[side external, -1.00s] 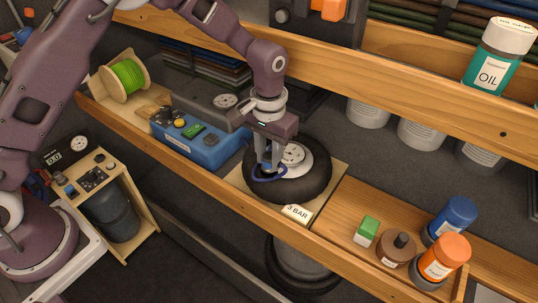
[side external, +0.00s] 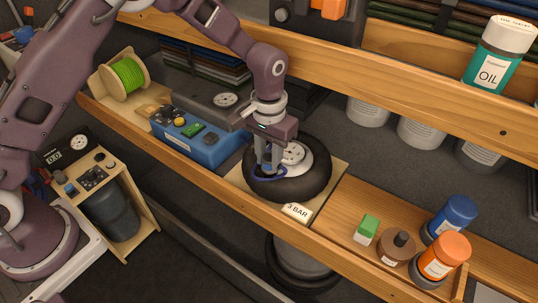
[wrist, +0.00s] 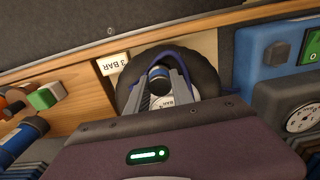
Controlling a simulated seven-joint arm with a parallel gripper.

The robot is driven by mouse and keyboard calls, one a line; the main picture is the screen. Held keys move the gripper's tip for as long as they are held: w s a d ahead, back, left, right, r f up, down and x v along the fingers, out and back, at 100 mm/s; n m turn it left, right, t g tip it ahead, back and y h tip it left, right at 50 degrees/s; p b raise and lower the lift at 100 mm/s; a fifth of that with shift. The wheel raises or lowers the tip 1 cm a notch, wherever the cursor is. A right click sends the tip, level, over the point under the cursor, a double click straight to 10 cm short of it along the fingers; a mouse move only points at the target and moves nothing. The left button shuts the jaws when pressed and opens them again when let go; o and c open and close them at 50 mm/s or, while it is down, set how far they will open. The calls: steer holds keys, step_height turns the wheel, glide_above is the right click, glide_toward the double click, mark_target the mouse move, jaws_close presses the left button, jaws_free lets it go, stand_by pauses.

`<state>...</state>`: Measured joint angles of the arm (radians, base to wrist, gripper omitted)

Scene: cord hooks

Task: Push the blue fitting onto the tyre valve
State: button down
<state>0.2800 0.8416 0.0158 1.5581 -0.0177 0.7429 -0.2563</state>
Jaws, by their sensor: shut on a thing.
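The tyre (side external: 312,188) lies flat on a light board on the shelf, with a pale hub (side external: 297,155) at its middle. My gripper (side external: 268,172) points down over the tyre's left part. It is shut on the blue fitting, whose blue hose loop (side external: 278,176) shows around the fingers. In the wrist view the fitting (wrist: 158,72) sits between the fingertips, above the tyre (wrist: 124,92). The tyre valve is hidden behind the fitting and fingers, so I cannot tell whether the two touch.
A "3 BAR" card (side external: 297,211) lies at the board's front edge. A blue box (side external: 205,145) with buttons stands left of the tyre. A green-and-white block (side external: 367,228) and several bottles stand to the right. A wooden shelf (side external: 400,75) runs above and behind.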

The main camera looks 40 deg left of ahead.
steer(key=shift+f, duration=0.1)
steer(key=c, duration=1)
jaws_free()
steer(key=shift+c, duration=0.2)
step_height(320, 180, up, 7)
steer(key=shift+r, duration=0.1)
